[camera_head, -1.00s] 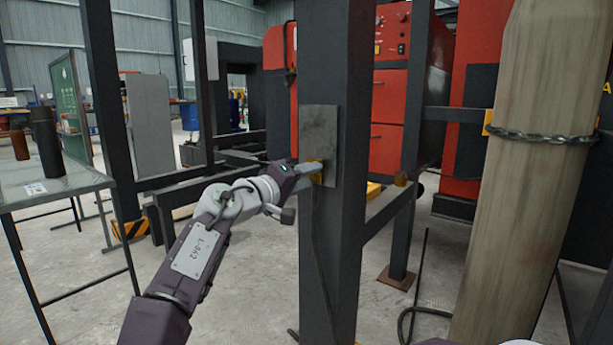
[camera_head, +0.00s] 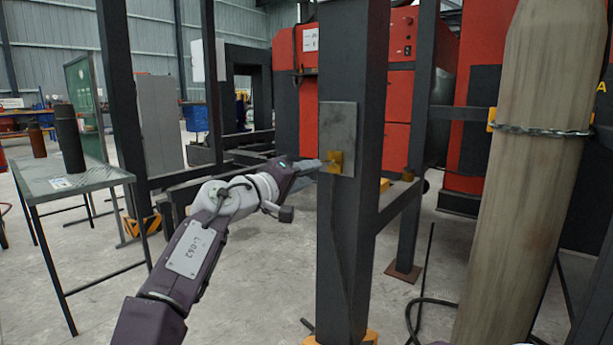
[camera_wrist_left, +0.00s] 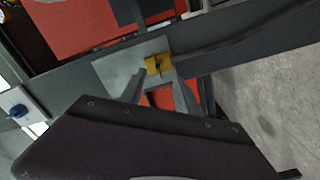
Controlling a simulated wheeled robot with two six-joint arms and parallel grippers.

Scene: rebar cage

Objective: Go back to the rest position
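My left gripper (camera_head: 312,166) is in front of a dark steel column, a little left of a small yellow fitting (camera_head: 334,161) on a grey metal plate (camera_head: 346,122). In the left wrist view its two fingers (camera_wrist_left: 158,92) stand apart with nothing between them, so it is open and empty. The yellow fitting (camera_wrist_left: 158,65) shows just beyond the fingertips, on the plate (camera_wrist_left: 118,75). My right gripper is not in view.
The dark column (camera_head: 350,250) stands close ahead of the left arm. A table (camera_head: 85,182) with a dark cylinder (camera_head: 68,138) is at the left. A thick wooden post (camera_head: 530,190) with a chain stands at the right. Red cabinets are behind.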

